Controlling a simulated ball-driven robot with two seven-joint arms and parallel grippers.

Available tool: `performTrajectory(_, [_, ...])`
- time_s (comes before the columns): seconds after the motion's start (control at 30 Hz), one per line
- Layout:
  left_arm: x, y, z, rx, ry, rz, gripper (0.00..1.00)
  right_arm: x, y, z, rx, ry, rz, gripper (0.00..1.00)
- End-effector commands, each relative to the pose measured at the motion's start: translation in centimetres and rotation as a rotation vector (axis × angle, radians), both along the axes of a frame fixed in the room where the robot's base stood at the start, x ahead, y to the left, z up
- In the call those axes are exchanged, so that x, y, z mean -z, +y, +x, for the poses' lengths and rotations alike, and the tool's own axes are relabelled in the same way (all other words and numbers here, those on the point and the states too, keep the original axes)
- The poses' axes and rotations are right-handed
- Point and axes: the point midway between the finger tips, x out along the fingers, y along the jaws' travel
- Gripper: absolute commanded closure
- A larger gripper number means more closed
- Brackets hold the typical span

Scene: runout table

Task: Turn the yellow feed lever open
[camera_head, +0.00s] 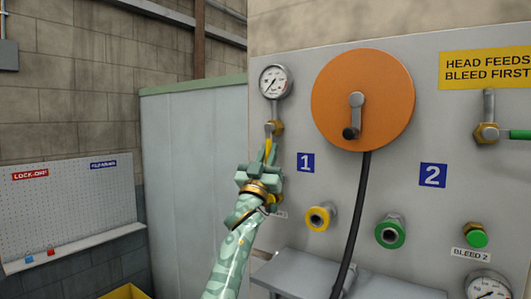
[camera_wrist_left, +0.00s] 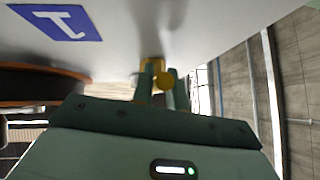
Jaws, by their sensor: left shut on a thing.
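The yellow feed lever (camera_head: 268,144) is on the brass valve (camera_head: 277,128) under the upper left gauge, left of the blue 1 plate. It appears to hang down from the valve, and its lower part is hidden by my left gripper (camera_head: 266,156). That gripper has come up from below and is shut on the lever. In the left wrist view the lever (camera_wrist_left: 152,72) shows yellow between the two green fingers of the gripper (camera_wrist_left: 162,88). My right gripper is in neither view.
The panel carries a round gauge (camera_head: 275,81), an orange hose reel (camera_head: 383,92) with a black hose (camera_head: 353,215), a yellow-ringed port (camera_head: 319,218) and a green-ringed port (camera_head: 391,233). A grey shelf (camera_head: 300,272) juts out below. A lock-off board (camera_head: 70,205) hangs at left.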

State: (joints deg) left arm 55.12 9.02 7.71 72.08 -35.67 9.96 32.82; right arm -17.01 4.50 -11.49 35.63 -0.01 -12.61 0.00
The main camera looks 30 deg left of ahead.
Motion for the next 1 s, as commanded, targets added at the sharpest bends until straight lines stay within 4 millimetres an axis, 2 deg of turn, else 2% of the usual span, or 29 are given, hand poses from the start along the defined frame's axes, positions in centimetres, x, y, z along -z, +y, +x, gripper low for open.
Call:
performTrajectory(0.03, [-0.5,-0.1,-0.2,0.002,-0.008,-0.006,1.00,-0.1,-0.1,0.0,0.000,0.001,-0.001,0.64])
performTrajectory(0.43, [-0.5,0.0,-0.2,0.002,-0.010,-0.012,1.00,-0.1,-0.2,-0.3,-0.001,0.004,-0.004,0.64])
performTrajectory(0.47, [-0.6,0.0,-0.2,0.002,-0.010,-0.012,0.82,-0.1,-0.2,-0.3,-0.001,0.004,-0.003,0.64])
performTrajectory(0.53, [-0.5,0.0,-0.2,0.001,-0.008,-0.012,0.63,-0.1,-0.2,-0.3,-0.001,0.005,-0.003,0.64])
performTrajectory(0.87, [0.0,-0.1,-0.3,-0.001,-0.004,-0.010,0.63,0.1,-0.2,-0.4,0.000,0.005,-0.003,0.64])
performTrajectory(1.0, [1.5,-0.2,-1.5,-0.002,-0.003,-0.007,0.63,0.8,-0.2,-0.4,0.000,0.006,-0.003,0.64])
